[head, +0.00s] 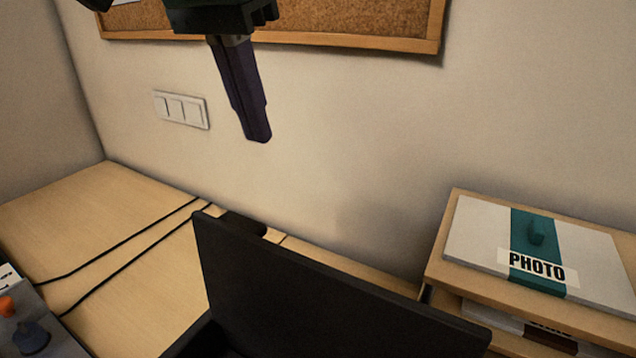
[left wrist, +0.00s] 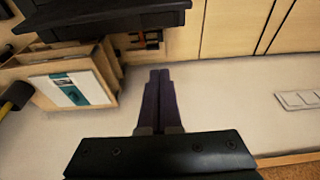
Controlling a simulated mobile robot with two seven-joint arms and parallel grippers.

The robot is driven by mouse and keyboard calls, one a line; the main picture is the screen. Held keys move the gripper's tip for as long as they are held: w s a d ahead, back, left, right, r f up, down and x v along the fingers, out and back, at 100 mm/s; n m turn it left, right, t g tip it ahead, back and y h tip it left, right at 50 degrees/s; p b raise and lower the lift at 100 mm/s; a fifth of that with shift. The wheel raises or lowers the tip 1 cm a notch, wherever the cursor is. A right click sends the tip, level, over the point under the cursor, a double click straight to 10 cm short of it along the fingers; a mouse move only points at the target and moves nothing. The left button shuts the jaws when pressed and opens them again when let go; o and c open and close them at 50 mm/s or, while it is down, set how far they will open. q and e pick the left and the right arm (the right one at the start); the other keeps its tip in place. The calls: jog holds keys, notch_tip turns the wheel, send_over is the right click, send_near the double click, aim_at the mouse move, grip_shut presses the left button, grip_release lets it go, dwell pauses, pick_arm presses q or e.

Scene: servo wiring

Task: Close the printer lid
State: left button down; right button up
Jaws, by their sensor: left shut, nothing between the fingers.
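The black printer lid (head: 315,290) stands raised and tilted at the bottom middle of the head view. Only its upper part and part of the black printer body (head: 205,338) beneath it show. In the left wrist view, a black slab that looks like the lid (left wrist: 110,18) lies across the top left. My left gripper (head: 258,138) points down in front of the wall, above the lid and apart from it. Its fingers (left wrist: 158,75) are shut together with nothing between them. My right gripper is in neither view.
A wooden shelf unit (head: 440,262) with a white and teal PHOTO box (head: 480,237) on top stands right of the lid. Black cables (head: 130,238) cross the wooden desk (head: 75,210). A cork board (head: 350,22) and a switch panel (head: 181,109) are on the wall.

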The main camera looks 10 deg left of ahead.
pick_arm(q)
notch_tip(320, 180, down, 9)
jog(key=s+p, duration=0.1)
jog(key=p, duration=0.1)
jog(key=shift+a+f, duration=0.2)
jog(key=shift+a, duration=0.15)
dwell(0.4)
jog(key=shift+s, duration=0.1)
